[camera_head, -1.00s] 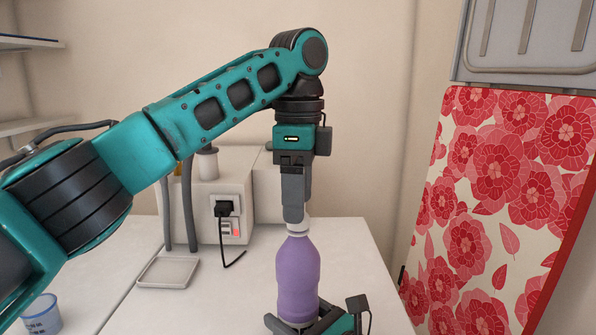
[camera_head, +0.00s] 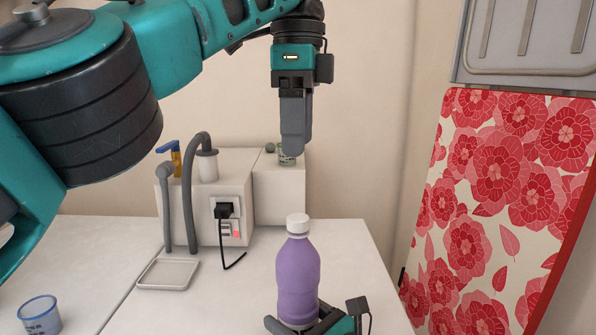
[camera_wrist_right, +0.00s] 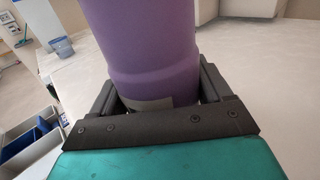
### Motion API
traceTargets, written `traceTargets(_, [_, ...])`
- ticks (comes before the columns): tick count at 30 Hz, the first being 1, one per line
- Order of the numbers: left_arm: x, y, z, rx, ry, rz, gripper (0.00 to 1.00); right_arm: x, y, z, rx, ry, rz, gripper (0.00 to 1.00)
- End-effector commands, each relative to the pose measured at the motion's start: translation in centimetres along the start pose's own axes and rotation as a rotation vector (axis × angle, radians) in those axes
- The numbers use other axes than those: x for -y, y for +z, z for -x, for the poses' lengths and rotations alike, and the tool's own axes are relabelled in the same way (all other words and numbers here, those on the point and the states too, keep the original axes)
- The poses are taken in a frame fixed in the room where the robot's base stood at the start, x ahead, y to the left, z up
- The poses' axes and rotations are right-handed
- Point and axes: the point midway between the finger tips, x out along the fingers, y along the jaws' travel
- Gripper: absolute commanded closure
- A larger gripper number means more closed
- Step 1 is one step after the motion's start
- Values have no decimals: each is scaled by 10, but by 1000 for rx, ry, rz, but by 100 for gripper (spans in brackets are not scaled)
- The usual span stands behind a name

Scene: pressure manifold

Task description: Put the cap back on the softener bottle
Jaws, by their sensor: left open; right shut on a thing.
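The softener bottle (camera_head: 298,279) is purple and stands upright on the white table in the head view. Its white cap (camera_head: 297,224) sits on the bottle's neck; how tightly it is screwed on I cannot tell. My left gripper (camera_head: 295,155) is open and empty, pointing down above the cap and clear of it. My right gripper (camera_head: 312,326) is shut around the lower part of the bottle. The purple bottle (camera_wrist_right: 150,50) also fills the middle of the right wrist view, between the dark fingers.
A white box unit (camera_head: 205,200) with grey hoses and a black plug stands behind left. A shallow tray (camera_head: 168,274) lies in front of it. A blue-rimmed cup (camera_head: 40,314) is at the lower left. A red floral panel (camera_head: 490,210) stands at the right.

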Motion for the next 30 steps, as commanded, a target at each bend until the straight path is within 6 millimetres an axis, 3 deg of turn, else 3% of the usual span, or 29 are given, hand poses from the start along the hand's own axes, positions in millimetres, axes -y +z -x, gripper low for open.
traceTargets(7, [0, 0, 0, 0, 0, -1, 35, 0, 0, 0, 0, 0, -1, 100])
traceTargets(8, [0, 0, 0, 0, 0, -1, 35, 0, 0, 0, 0, 0, -1, 19])
traceTargets(9, [0, 0, 0, 0, 0, -1, 35, 0, 0, 0, 0, 0, -1, 15])
traceTargets(14, [0, 0, 0, 0, 0, 0, 35, 0, 0, 0, 0, 0, 0, 0])
traceTargets(23, [0, 0, 0, 0, 0, 0, 35, 0, 0, 4, 0, 0, 0, 0])
traceTargets(30, [0, 0, 1, 0, 0, 0, 35, 0, -2, 44, -4, -1, -1, 0])
